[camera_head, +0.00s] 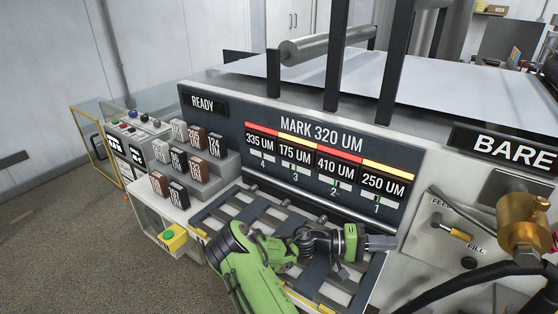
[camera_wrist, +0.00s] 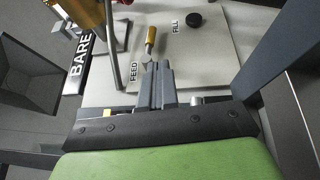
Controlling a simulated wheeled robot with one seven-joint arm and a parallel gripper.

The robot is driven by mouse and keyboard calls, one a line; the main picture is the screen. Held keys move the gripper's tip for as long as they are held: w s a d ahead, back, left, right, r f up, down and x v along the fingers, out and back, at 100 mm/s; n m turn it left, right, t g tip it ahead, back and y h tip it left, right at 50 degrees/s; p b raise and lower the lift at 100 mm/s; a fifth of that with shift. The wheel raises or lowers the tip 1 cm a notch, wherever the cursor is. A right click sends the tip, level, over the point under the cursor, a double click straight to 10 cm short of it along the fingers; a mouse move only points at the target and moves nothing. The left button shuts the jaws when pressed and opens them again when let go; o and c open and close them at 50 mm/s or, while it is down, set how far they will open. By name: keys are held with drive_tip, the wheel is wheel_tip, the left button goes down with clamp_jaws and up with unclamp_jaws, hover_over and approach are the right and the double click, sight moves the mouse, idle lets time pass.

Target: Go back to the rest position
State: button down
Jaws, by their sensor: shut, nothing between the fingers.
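My gripper (camera_head: 382,242) is at the end of my green arm, in front of the machine's panel at the lower right of the head view. It is shut and holds nothing. In the wrist view my gripper (camera_wrist: 156,68) shows at the centre with its fingers together. They point toward a control plate (camera_wrist: 200,55) with FEED and FILL labels. A brass-coloured lever (camera_wrist: 151,38) on that plate appears just past the fingertips. I cannot tell from this view whether they touch; in the head view the lever (camera_head: 452,230) stands apart, to the right.
A slotted rack (camera_head: 230,215) lies below my arm. Several labelled blocks (camera_head: 178,160) stand on steps at left. The display panel (camera_head: 320,150) reads MARK 320 UM. A brass cylinder (camera_head: 523,220) and black hoses (camera_head: 470,275) are at right. Open floor (camera_head: 70,230) lies at left.

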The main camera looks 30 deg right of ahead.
drive_tip(key=shift+s+a+f+t+y, duration=0.15)
drive_tip(key=shift+a+t+y, duration=0.15)
drive_tip(key=shift+y, duration=0.3)
drive_tip(key=a+t+y, duration=0.1)
drive_tip(key=a, duration=0.1)
drive_tip(key=a+t+y, duration=0.2)
drive_tip(key=w+a+f+t+y, duration=0.1)
drive_tip(key=a+y, duration=0.1)
drive_tip(key=shift+a+m, duration=0.25)
drive_tip(key=shift+m, duration=0.05)
drive_tip(key=w+a+r+n+t+y, duration=0.1)
drive_tip(key=a+r+t+y, duration=0.15)
drive_tip(key=a, duration=0.25)
drive_tip(key=w+a+r+n+t+y, duration=0.1)
drive_tip(key=a+t+y, duration=0.15)
drive_tip(key=a, duration=0.25)
drive_tip(key=s+a+r+n+t+y, duration=0.1)
drive_tip(key=s+a+r+n+t, duration=0.2)
drive_tip(key=a, duration=0.6)
drive_tip(key=s+a+r+n+t+y, duration=0.2)
drive_tip(key=s+a+r+n+t, duration=0.1)
drive_tip(key=a+r, duration=0.4)
drive_tip(key=s+a+t, duration=0.1)
drive_tip(key=a+t, duration=0.1)
drive_tip(key=shift+s+a, duration=0.3)
